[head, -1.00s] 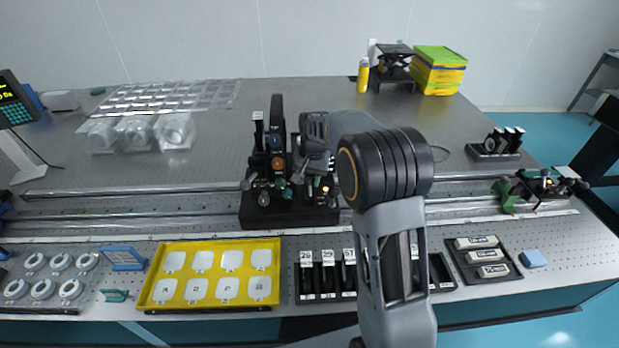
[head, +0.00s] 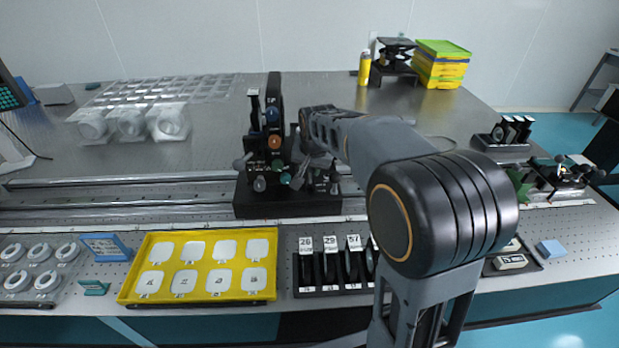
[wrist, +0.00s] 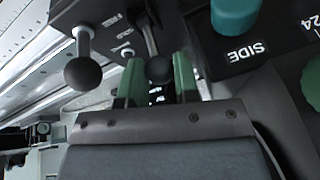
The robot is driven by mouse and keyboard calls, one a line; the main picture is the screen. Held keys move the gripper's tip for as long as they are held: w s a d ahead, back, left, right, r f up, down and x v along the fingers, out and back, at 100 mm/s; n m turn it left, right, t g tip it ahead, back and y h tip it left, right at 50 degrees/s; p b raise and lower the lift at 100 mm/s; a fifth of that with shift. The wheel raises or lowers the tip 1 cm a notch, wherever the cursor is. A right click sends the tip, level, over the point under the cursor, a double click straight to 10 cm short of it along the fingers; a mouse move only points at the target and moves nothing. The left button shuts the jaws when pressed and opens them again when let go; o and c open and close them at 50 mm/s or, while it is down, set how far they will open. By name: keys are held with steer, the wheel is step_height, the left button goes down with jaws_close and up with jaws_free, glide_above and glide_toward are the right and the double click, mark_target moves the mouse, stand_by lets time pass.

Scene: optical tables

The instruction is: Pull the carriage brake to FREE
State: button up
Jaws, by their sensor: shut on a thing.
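The carriage (head: 262,206) is a black block on the long rails, carrying an upright post with several coloured knobs. My gripper (head: 312,172) reaches its right side from the right, and my arm hides part of that side. In the wrist view, my gripper's green fingers (wrist: 157,80) are on either side of a black ball knob (wrist: 158,70) on a metal lever, shut on it. I take this for the brake lever. A second ball-ended lever (wrist: 83,73) stands apart to the left.
A teal knob (wrist: 235,14) by a "SIDE" label is close to the right of my fingers. A yellow tray (head: 127,290) and a black rack (head: 300,270) lie in front of the rails. Clear-wrapped parts (head: 130,124) lie behind. The rails (head: 120,193) left of the carriage look clear.

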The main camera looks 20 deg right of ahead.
mark_target(310, 175)
steer(key=t+b, duration=0.1)
steer(key=b, duration=0.1)
steer(key=s+f+t+b, duration=0.1)
steer(key=b, duration=0.2)
steer(key=s+t+b, duration=0.1)
steer(key=b, duration=0.2)
steer(key=shift+a+f+t+h, duration=0.15)
steer(key=shift+a+t+h, duration=0.05)
steer(key=shift+t+h, duration=0.1)
steer(key=s+t+b, duration=0.1)
steer(key=t+b, duration=0.1)
steer(key=b, duration=0.5)
steer(key=shift+s+a+f+b, duration=0.15)
steer(key=shift+s+b, duration=0.05)
steer(key=shift+b, duration=0.1)
steer(key=t+b, duration=0.1)
steer(key=b, duration=0.1)
steer(key=t+b, duration=0.1)
steer(key=b, duration=0.1)
steer(key=shift+s+h, duration=0.35)
steer(key=shift+h, duration=0.05)
steer(key=shift+b, duration=0.5)
steer(key=shift+s+r, duration=0.1)
steer(key=shift+r, duration=0.2)
steer(key=o, duration=0.6)
steer(key=shift+o, duration=0.2)
